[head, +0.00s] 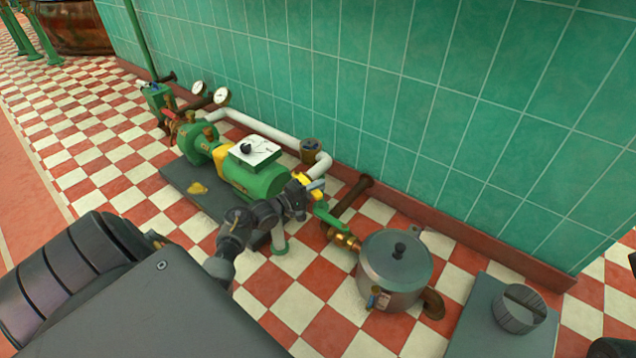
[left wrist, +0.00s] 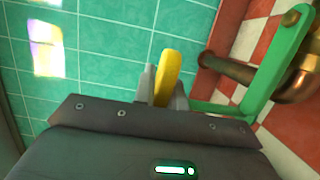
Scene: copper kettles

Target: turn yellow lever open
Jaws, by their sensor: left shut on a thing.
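The yellow lever (left wrist: 168,72) shows in the left wrist view, standing between the two fingers of my left gripper (left wrist: 164,92). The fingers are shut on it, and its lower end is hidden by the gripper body. In the head view my left gripper (head: 308,188) is at the pipework just right of the green pump motor. Only a little yellow shows around the fingers there, so the lever's exact angle is hard to tell.
A green handle (left wrist: 281,62) on a brass valve is close beside my left gripper. The green motor (head: 255,178) stands left of it. A steel pot (head: 394,285) and a grey box (head: 480,325) stand to the right. The green tiled wall (head: 420,110) is behind.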

